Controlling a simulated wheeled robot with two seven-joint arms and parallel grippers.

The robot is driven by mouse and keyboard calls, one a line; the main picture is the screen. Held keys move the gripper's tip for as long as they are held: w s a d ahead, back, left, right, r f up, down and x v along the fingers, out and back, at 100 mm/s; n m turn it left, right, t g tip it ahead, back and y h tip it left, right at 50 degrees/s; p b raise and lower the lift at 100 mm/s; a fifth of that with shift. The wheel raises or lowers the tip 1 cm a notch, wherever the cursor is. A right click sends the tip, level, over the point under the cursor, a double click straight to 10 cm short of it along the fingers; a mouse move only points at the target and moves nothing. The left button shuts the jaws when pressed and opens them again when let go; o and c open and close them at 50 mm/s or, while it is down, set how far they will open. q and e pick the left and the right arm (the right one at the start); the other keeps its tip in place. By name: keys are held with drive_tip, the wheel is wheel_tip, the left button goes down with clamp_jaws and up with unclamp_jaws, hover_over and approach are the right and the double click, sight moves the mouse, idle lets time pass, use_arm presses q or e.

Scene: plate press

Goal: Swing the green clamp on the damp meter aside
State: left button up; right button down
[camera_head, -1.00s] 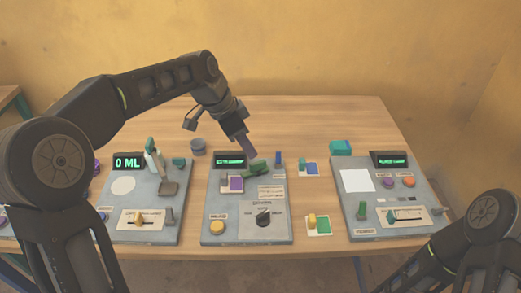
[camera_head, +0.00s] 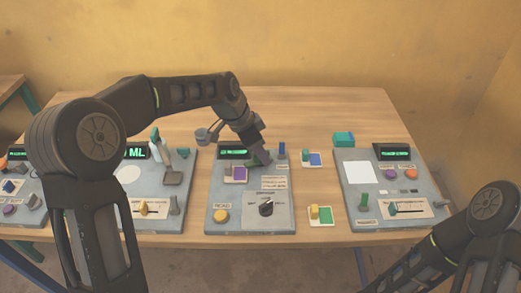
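Other grey devices stand left and right (camera_head: 350,197). Two small cards with coloured blocks (camera_head: 320,215) lie between the middle and right devices. A teal block (camera_head: 343,139) lies behind. The table's back is clear.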

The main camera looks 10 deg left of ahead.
use_arm(q)
drive_tip(key=shift+c, duration=0.3)
clamp_jaws()
idle(0.3)
